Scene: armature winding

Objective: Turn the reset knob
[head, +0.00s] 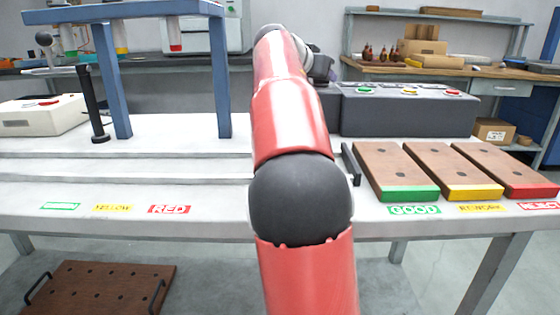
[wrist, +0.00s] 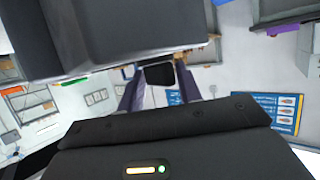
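The dark grey control box (head: 405,108) stands at the back of the table, right of my arm, with green, yellow and red buttons on top. In the wrist view a large dark grey body (wrist: 120,35), apparently this box, fills the upper left. My gripper (wrist: 160,88) shows there with its two fingers apart. A small black block (wrist: 160,74), possibly the reset knob, lies between the fingertips at the body's lower edge. I cannot tell whether the fingers touch it. In the head view my arm hides the fingers, and no knob can be made out for certain.
Wooden trays with green (head: 409,193), yellow (head: 474,193) and red (head: 533,189) fronts lie at the right front. A blue frame (head: 105,80) and a black post (head: 92,105) stand at the left. A white box (head: 40,118) with a red button is at far left.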

